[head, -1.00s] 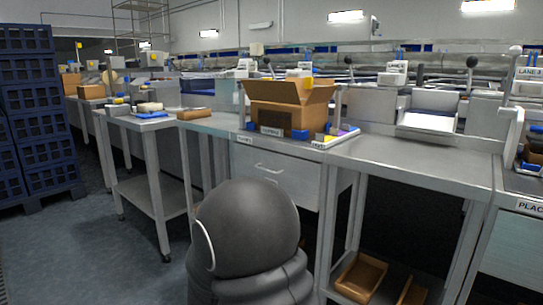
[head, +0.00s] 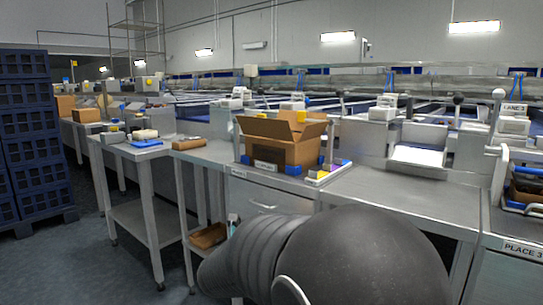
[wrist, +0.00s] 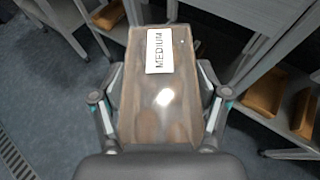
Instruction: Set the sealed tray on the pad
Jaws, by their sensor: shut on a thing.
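My gripper (wrist: 160,112) shows in the wrist view, its two fingers shut on the left and right sides of the sealed tray (wrist: 160,110). The tray is long and brown under a shiny clear film. It carries a white label reading MEDIUM near its far end. It is held above the grey floor, between metal stands. My gripper and the tray do not show in the head view, where my dark arm fills the lower middle. I cannot make out which surface is the pad.
An open cardboard carton (head: 281,143) stands between blue blocks on the steel bench (head: 400,187). Bare bench top lies right of it. A smaller steel table (head: 130,152) with small items stands left. Dark blue crates (head: 35,140) are stacked at far left. Brown trays (wrist: 265,92) lie on a low shelf.

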